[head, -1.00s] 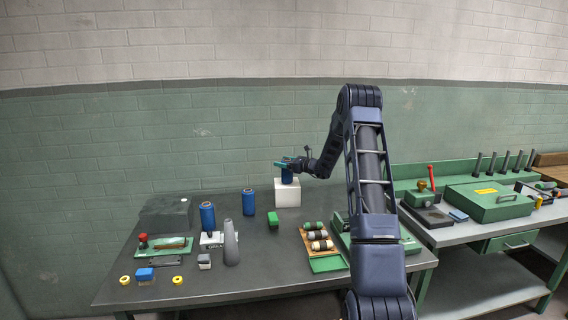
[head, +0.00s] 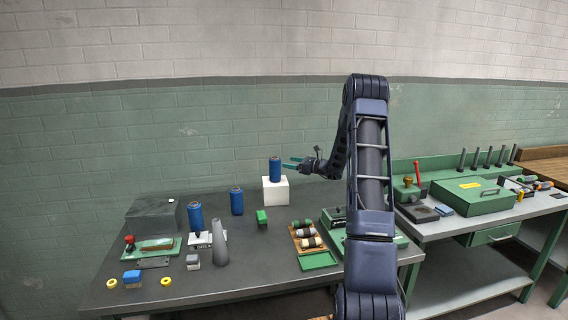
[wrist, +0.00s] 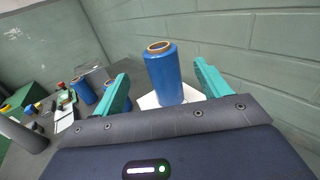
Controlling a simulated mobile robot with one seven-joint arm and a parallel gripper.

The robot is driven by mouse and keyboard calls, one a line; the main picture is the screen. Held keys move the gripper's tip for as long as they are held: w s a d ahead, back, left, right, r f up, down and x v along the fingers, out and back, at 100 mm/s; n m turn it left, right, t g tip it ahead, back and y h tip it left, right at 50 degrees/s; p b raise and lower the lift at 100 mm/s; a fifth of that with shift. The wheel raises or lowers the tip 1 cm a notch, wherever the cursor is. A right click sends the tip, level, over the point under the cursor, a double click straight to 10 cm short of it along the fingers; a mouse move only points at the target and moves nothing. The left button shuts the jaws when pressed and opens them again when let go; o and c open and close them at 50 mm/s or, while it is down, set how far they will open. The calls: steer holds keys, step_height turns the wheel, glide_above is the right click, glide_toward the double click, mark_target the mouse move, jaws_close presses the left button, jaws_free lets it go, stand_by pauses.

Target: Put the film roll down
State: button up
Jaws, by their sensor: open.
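A blue film roll (head: 275,170) stands upright on a white block (head: 275,193) at the back of the dark table. It also shows in the wrist view (wrist: 163,76), with a brown core at its top. My gripper (head: 294,163) is just right of the roll, its teal fingers open and pointing at it. In the wrist view the fingers (wrist: 162,82) are spread apart with the roll beyond and between them, apparently not touching it. Two more blue rolls (head: 237,202) (head: 195,217) stand on the table to the left.
A grey cone (head: 219,243), a grey box (head: 152,214), a small green block (head: 262,217) and a tray of spools (head: 306,239) stand on the table. A second bench with a green case (head: 476,196) is at the right. The front middle of the table is clear.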

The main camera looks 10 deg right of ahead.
steer(key=s+a+r+n+g+h, duration=0.1)
steer(key=s+a+r+n+g, duration=0.25)
steer(key=s, duration=0.55)
steer(key=s+a+r+n+g+h, duration=0.2)
steer(key=s+a+r+n, duration=0.25)
steer(key=s, duration=0.45)
steer(key=s+a+r+n+g+h, duration=0.1)
steer(key=s+a+r+n+g, duration=0.3)
steer(key=s, duration=0.5)
steer(key=s+d+n+t+h, duration=0.1)
steer(key=s+d+n+h, duration=0.2)
steer(key=s, duration=0.6)
steer(key=s+d+n+t+h, duration=0.1)
steer(key=s+n+h, duration=0.3)
steer(key=s, duration=0.5)
steer(key=s+d+n+t+h, duration=0.1)
steer(key=s+d+n+h, duration=0.2)
steer(key=s+n, duration=0.3)
steer(key=s+d, duration=0.1)
steer(key=s, duration=0.2)
steer(key=shift+s+d, duration=0.3)
